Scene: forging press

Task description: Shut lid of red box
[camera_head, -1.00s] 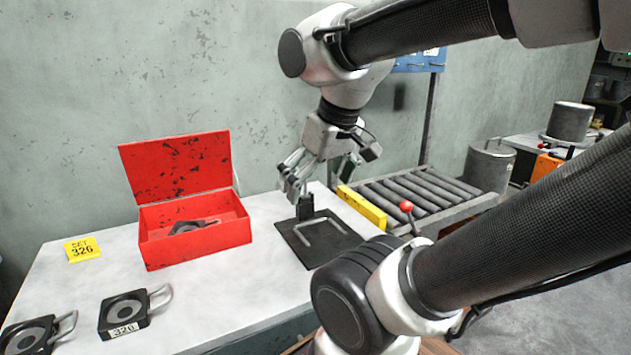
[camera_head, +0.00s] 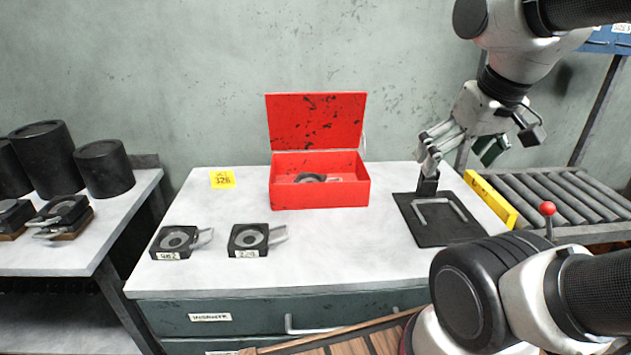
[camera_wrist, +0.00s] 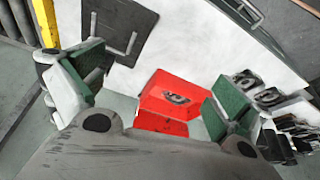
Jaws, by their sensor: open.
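The red box (camera_head: 318,197) stands on the white worktop, with its lid (camera_head: 317,122) open and upright at the back. A dark die with a handle (camera_head: 312,178) lies inside the box. In the wrist view the red box (camera_wrist: 160,102) shows beyond my fingers, between them. My gripper (camera_head: 458,155) is open and empty, with green pads. It is to the right of the box, above the dark mat (camera_head: 425,228), apart from box and lid.
Two dark dies with handles, left (camera_head: 174,242) and right (camera_head: 248,240), lie in front of the box. A yellow tag (camera_head: 222,180) lies to its left. A roller conveyor (camera_head: 560,205) with a yellow bar (camera_head: 490,198) stands at right. Black cylinders (camera_head: 104,168) stand on the left table.

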